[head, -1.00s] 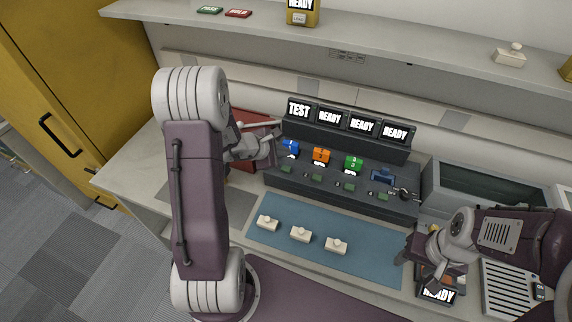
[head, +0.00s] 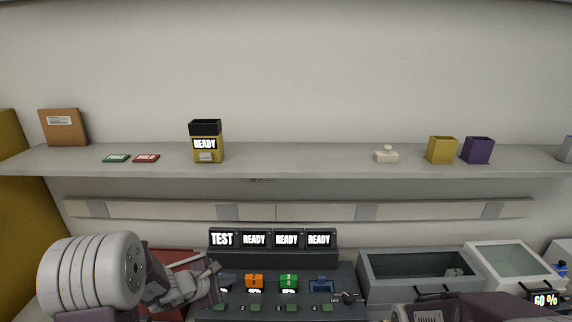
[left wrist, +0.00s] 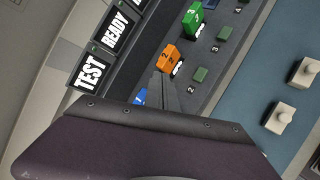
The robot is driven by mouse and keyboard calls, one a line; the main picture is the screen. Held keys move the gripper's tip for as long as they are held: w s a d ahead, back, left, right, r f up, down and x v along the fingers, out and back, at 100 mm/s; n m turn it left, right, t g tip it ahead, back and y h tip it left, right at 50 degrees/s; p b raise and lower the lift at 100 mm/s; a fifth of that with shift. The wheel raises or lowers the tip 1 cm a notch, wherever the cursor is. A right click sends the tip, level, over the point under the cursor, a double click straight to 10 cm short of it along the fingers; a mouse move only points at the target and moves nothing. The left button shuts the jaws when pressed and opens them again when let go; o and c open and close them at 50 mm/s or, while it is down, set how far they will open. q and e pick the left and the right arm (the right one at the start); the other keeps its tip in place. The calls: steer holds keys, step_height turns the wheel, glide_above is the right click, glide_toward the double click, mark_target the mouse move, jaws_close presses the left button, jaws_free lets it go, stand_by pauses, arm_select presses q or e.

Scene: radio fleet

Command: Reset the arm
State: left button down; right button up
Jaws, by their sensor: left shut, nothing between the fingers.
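My left gripper (head: 212,277) is at the left end of the dark console (head: 265,310), its fingers shut and empty. In the left wrist view the shut fingers (left wrist: 163,92) lie over the console near the blue block marked 1 (left wrist: 140,97), which they partly hide. The orange block marked 2 (head: 254,281) and the green block marked 3 (head: 288,282) stand to the right in the console. A row of screens (head: 270,239) behind reads TEST, then READY on the others. My right gripper is out of view; only part of its arm shows at the bottom right.
A shelf (head: 300,160) crosses above the console, holding a yellow READY radio (head: 207,146), a white knobbed piece (head: 387,155), and yellow (head: 442,150) and purple (head: 478,150) boxes. A grey bin (head: 410,265) stands right of the console. White knobbed pieces (left wrist: 293,86) lie on the blue mat (left wrist: 265,65).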

arm_select(q)
steer(key=s+d+r+m+g+h, duration=0.15)
steer(key=s+d+m+g, duration=0.35)
steer(key=s+d+m, duration=0.65)
steer(key=s+a+f+m+g+y, duration=0.2)
steer(key=s+a+m+y, duration=0.3)
steer(key=s+a+m, duration=0.4)
steer(key=shift+s+a+f+g, duration=0.15)
steer(key=shift+s+f+g, duration=0.15)
steer(key=shift+s+f, duration=0.5)
